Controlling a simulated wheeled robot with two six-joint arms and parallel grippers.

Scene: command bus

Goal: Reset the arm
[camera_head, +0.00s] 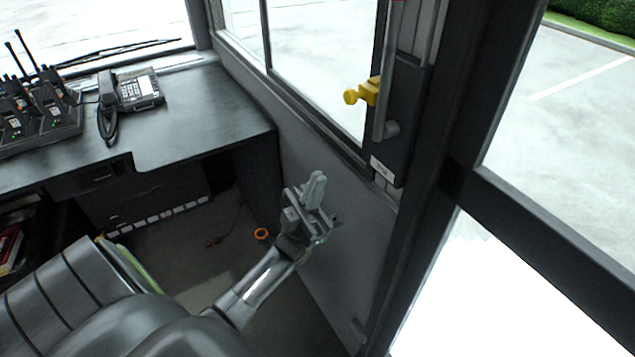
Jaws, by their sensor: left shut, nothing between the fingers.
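My left gripper (316,192) is shut and empty. It is held in front of the grey side wall panel, to the right of the dark desk (205,110). My left arm comes up to it from the lower middle of the head view, over the floor beside the black seat. I cannot tell how far the gripper is from the wall panel. My right gripper is not in view.
Handheld radios (40,110) in chargers and a desk phone (128,92) stand on the desk. A black seat (90,300) fills the lower left. A yellow handle (362,92) sticks out from the door post. An orange ring (261,234) lies on the floor.

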